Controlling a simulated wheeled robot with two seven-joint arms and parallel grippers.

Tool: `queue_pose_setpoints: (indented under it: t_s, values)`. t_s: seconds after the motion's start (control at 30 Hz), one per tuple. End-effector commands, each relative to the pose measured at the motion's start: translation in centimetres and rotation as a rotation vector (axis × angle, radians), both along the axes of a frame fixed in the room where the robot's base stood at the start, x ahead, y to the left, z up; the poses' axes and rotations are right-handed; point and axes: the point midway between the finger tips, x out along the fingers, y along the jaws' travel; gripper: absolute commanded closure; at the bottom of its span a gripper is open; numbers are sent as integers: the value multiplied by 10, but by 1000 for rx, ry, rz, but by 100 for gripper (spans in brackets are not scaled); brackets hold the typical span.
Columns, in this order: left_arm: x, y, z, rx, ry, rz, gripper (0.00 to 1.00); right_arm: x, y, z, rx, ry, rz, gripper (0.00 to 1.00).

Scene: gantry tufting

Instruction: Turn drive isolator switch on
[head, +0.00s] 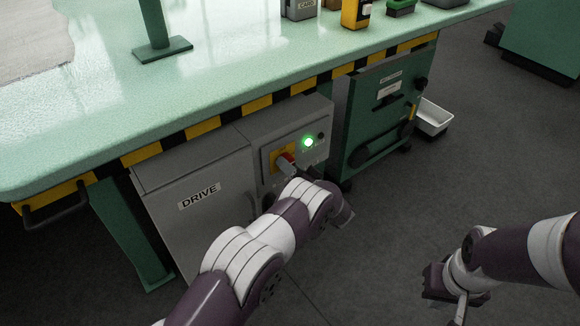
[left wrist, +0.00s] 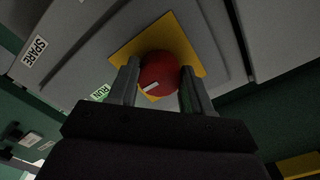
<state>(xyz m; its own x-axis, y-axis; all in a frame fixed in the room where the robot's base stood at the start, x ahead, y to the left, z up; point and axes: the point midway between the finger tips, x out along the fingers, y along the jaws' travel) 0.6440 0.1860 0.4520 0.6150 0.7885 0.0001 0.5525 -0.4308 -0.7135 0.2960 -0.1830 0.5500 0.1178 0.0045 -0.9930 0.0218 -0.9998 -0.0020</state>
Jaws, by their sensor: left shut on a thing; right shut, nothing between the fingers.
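The drive isolator switch is a red knob (head: 285,160) on a yellow plate (head: 268,160), on the grey panel beside the cabinet labelled DRIVE (head: 198,196). In the left wrist view the round red knob (left wrist: 159,74) sits between the two fingers of my left gripper (left wrist: 159,88), which is shut on it. A short white mark shows on the knob. My left forearm and wrist hide part of the panel below the knob in the head view. A green lamp (head: 308,142) glows right of the switch. My right gripper (head: 457,292) is shut and empty, low at the right.
The green table (head: 250,70) with a black and yellow striped edge overhangs the panel. A green wheeled unit (head: 372,120) stands right of the cabinet, with a white tray (head: 432,118) beside it.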

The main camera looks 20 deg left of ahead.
Motion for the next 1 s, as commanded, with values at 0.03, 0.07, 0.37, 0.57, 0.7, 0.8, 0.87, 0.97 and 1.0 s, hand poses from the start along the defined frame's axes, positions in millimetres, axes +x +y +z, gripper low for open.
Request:
queue_pose_setpoints:
  t_s: [0.03,0.07,0.37,0.57,0.7,0.8,0.87,0.97,1.0]
  values:
    - [-1,0,-2,3,8,-1,81,0,0,0,0,0,0,100]
    - [-1,0,-2,4,10,-1,81,0,0,0,0,0,0,100]
    - [-1,0,-2,5,12,-1,81,0,0,0,0,0,0,100]
    - [-1,0,-2,4,9,-1,25,0,0,0,0,0,0,100]
    - [-1,0,-1,4,7,0,25,0,0,0,0,0,0,100]
    - [-2,-3,0,3,6,-1,25,0,0,2,0,0,0,100]
    - [-6,-9,2,4,7,-2,25,0,0,6,0,0,0,100]
    - [-19,-26,5,4,8,-4,25,0,0,18,0,0,0,100]
    - [-26,-36,5,4,8,-6,25,0,0,22,0,0,0,100]
